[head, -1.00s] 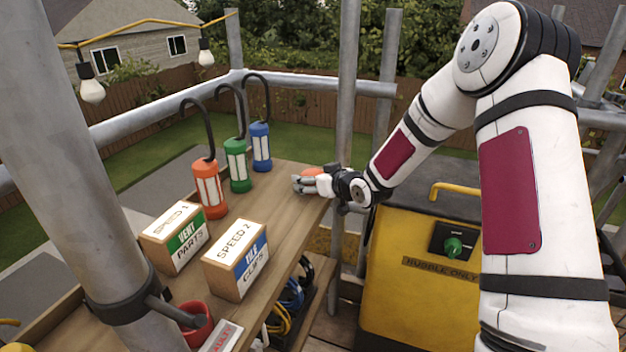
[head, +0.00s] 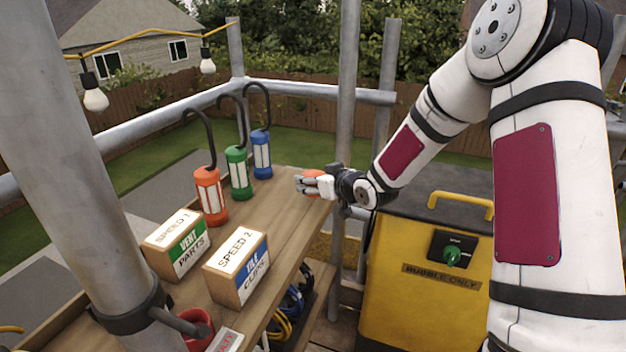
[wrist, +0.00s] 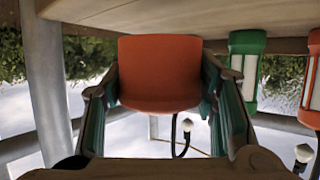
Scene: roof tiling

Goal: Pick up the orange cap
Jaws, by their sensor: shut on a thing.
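The orange cap (wrist: 160,75) sits between the two fingers of my gripper (wrist: 163,100) in the wrist view, with a finger against each side of it. In the head view, a bit of the orange cap (head: 315,173) shows at the fingers of my gripper (head: 306,185), near the far right end of the wooden bench top (head: 290,205). My gripper is shut on the cap. The fingers hide most of the cap in the head view. I cannot tell whether the cap touches the bench top.
Orange (head: 210,195), green (head: 238,172) and blue (head: 261,155) hooked lanterns stand left of my gripper. Two labelled boxes (head: 176,245) (head: 237,266) and a red cup (head: 200,328) are nearer. A scaffold pole (head: 346,90) rises behind my gripper; a yellow bin (head: 415,300) stands right.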

